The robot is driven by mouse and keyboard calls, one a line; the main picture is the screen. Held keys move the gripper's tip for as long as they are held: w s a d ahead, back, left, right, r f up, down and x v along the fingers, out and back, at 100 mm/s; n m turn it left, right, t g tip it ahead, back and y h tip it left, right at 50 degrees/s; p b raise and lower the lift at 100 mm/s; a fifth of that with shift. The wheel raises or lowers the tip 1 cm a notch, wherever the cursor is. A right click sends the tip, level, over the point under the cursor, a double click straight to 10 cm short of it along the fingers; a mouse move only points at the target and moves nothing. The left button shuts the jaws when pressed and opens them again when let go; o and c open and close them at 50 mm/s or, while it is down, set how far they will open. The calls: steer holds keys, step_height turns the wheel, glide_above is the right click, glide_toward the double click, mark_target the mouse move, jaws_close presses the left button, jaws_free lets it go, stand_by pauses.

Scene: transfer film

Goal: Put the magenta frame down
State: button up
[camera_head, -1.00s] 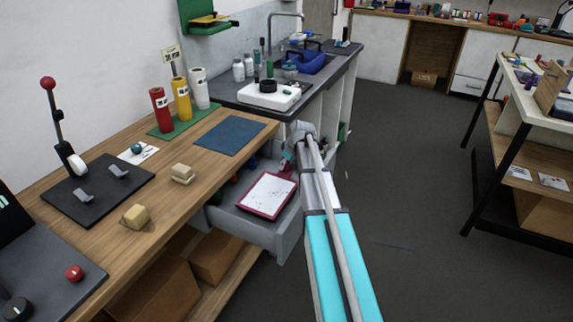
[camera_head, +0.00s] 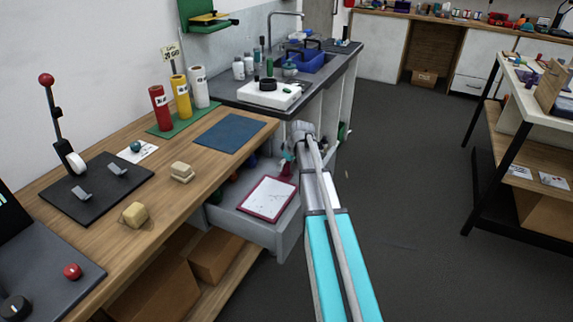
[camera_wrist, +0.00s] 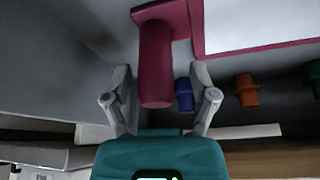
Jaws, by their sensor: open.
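The magenta frame (camera_head: 267,198), with a white speckled panel, lies in the open grey drawer (camera_head: 283,232). Its rim and panel also show at the upper right of the wrist view (camera_wrist: 255,45). Its magenta handle (camera_wrist: 155,65) comes toward my wrist, between my two fingers. My gripper (camera_wrist: 161,75) is open, with a gap on each side of the handle. In the head view my gripper (camera_head: 288,160) is small and partly hidden by my arm, at the drawer's far right corner.
Blue (camera_wrist: 184,94), orange (camera_wrist: 247,90) and green (camera_wrist: 314,75) handles lie beside the magenta one. The wooden bench (camera_head: 165,185) borders the drawer on the left, with a blue mat (camera_head: 230,134) above it. Open floor (camera_head: 410,190) lies to the right.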

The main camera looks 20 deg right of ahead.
steer(key=shift+r, duration=0.15)
steer(key=shift+r+p, duration=0.7)
steer(key=shift+p, duration=0.15)
steer(key=p+v, duration=1)
steer(key=v, duration=0.1)
steer(key=shift+s+r+p, duration=0.2)
steer(key=shift+s+p, duration=0.05)
steer(key=shift+p, duration=0.05)
steer(key=shift+d, duration=0.1)
steer(key=s+a+f+m+g+h, duration=0.1)
steer(key=s+a+m+g, duration=0.3)
steer(key=s+a, duration=1.8)
steer(key=shift+a+f+m+h, duration=0.3)
steer(key=shift+a+h, duration=0.1)
steer(key=shift+a, duration=0.75)
steer(key=shift+w, duration=0.1)
